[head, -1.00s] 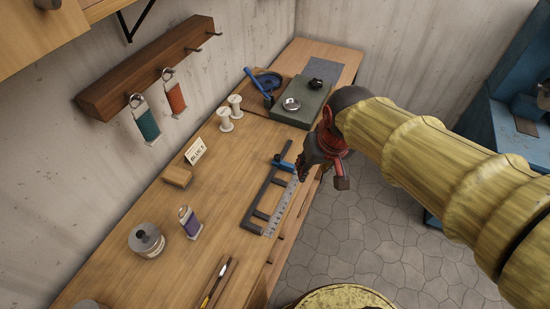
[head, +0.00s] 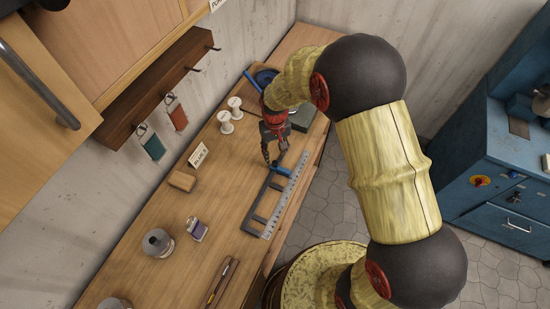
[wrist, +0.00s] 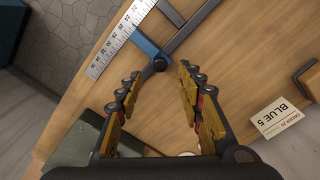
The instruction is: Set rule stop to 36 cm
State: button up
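The rule (head: 284,208) is a pale metal strip with dark marks, fixed along a dark frame (head: 257,208) on the wooden bench. The stop is a blue slider (head: 283,171) at the rule's far end; it also shows in the wrist view (wrist: 150,48) with a dark round knob (wrist: 159,64). My gripper (head: 273,160) is above the bench at the far end of the frame, close to the stop. In the wrist view its fingers (wrist: 156,92) are open, with the knob just beyond and between the tips. I cannot read the stop's exact setting.
A card reading "BLUE 5" (wrist: 281,117) stands on the bench. White spools (head: 230,113), a wooden block (head: 182,181) and a small purple-labelled bottle (head: 196,229) are to the left. A green-grey slab (head: 302,118) lies behind my gripper.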

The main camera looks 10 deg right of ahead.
aim_at(275, 163)
notch_tip(275, 163, down, 6)
jog(key=shift+r, duration=0.15)
jog(key=shift+c, duration=1.2)
grip_shut()
